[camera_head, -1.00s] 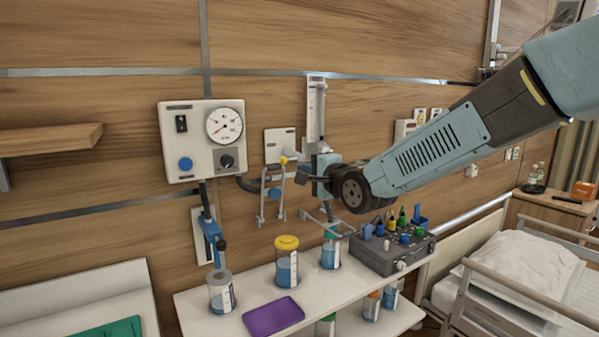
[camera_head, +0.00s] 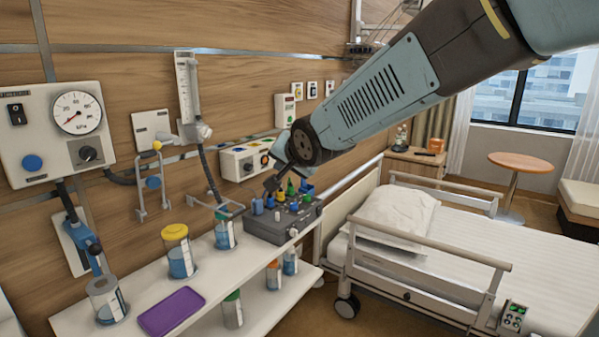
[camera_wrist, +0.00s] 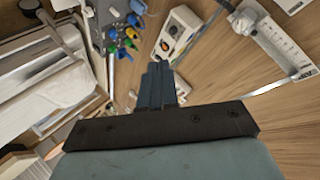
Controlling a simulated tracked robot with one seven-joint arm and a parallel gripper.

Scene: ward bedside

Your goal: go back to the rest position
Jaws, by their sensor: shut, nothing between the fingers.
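My gripper (camera_head: 272,184) shows in the head view at the end of my arm, above the grey box with coloured connectors (camera_head: 287,222) on the shelf. In the wrist view my gripper (camera_wrist: 158,68) is shut, its dark fingers together with nothing between them. Clear space shows around the fingers there, with the wooden wall (camera_wrist: 225,60) behind. In the head view the fingertips are small and partly hidden by the wrist.
A white shelf (camera_head: 75,322) holds a yellow-lidded jar (camera_head: 180,255), other jars and a purple tray (camera_head: 171,311). A gauge panel (camera_head: 57,135) and a flowmeter (camera_head: 187,90) are on the wall. A bed with rails (camera_head: 440,260) stands at right.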

